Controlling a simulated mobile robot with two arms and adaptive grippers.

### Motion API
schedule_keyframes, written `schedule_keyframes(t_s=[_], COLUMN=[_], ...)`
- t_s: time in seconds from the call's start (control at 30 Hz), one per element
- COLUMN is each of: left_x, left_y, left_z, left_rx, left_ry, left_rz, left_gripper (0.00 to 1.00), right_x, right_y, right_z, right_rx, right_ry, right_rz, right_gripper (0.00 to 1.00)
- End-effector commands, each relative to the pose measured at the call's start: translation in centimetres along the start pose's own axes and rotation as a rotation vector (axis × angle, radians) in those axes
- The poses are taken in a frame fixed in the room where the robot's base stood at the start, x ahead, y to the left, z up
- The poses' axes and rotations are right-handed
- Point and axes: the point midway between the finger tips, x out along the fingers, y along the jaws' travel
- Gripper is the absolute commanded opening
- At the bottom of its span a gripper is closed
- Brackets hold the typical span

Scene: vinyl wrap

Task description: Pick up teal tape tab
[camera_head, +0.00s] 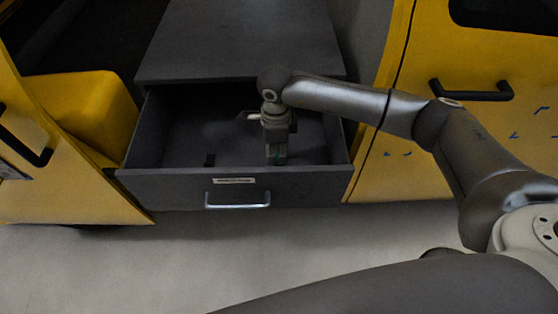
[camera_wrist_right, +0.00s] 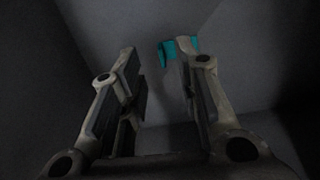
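The teal tape tab (camera_wrist_right: 167,50) shows in the right wrist view at the tip of the right-hand finger, which hides part of it. My right gripper (camera_head: 276,158) points down inside the open grey drawer (camera_head: 232,187). In the wrist view its two fingers (camera_wrist_right: 160,68) are apart, with an empty gap between them. The tab is beside and partly behind one finger, not between the two; I cannot tell whether they touch. My left gripper is not in view.
The drawer has side walls and a front panel with a silver handle (camera_head: 238,205). A grey cabinet top (camera_head: 240,40) overhangs its back. Yellow vehicle panels (camera_head: 455,130) stand on both sides.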

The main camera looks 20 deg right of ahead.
Motion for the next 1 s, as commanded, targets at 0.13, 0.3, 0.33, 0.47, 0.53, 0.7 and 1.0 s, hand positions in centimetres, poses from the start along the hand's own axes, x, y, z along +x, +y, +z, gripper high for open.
schedule_keyframes(t_s=[0.13, 0.3, 0.33, 0.47, 0.53, 0.7, 1.0], left_x=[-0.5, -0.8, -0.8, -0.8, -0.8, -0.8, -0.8], left_y=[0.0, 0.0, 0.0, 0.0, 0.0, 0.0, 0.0], left_z=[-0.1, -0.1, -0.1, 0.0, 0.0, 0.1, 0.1], left_rx=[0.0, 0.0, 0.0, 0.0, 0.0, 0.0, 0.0], left_ry=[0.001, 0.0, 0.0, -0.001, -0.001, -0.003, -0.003], left_rz=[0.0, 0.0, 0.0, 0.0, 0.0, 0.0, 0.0], left_gripper=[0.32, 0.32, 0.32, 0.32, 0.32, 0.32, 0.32], right_x=[1.8, 4.3, 4.6, 5.2, 5.2, 5.1, 5.1], right_y=[0.1, -0.1, -0.1, -0.1, -0.1, -0.1, -0.1], right_z=[-0.5, -0.8, -0.8, -0.7, -0.7, -0.7, -0.8], right_rx=[0.003, 0.002, 0.001, 0.0, 0.0, 0.0, 0.001], right_ry=[0.003, 0.001, 0.002, 0.0, 0.0, 0.0, 0.001], right_rz=[0.005, 0.003, 0.003, 0.001, 0.001, 0.001, 0.001], right_gripper=[0.3, 0.3, 0.3, 0.3, 0.3, 0.23, 0.0])
